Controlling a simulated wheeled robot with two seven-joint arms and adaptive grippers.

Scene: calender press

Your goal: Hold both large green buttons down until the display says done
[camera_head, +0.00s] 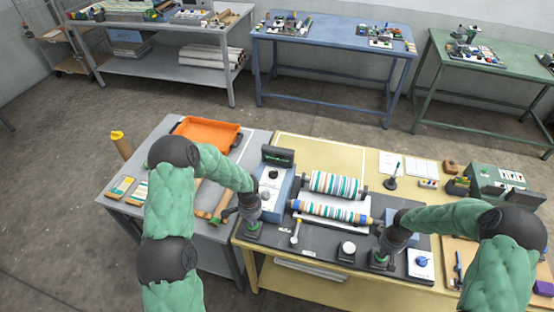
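The calender press stands on the yellow table, with two striped rollers (335,184) in its middle. Its small dark display (278,156) shows green marks too small to read. My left gripper (251,222) points down at the left green button (254,229), at the press's left side, and covers part of it. My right gripper (384,252) points down at the right green button (379,260), at the right front, and hides much of it. Both fingertips look at or just above the buttons; I cannot tell contact or pressing. The fingers are too small to judge open or shut.
A white knob (348,247) and a small lever (296,232) stand between my grippers. A blue knob on a white box (421,262) sits right of my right gripper. An orange tray (207,134) lies on the grey table at left. Open floor lies behind.

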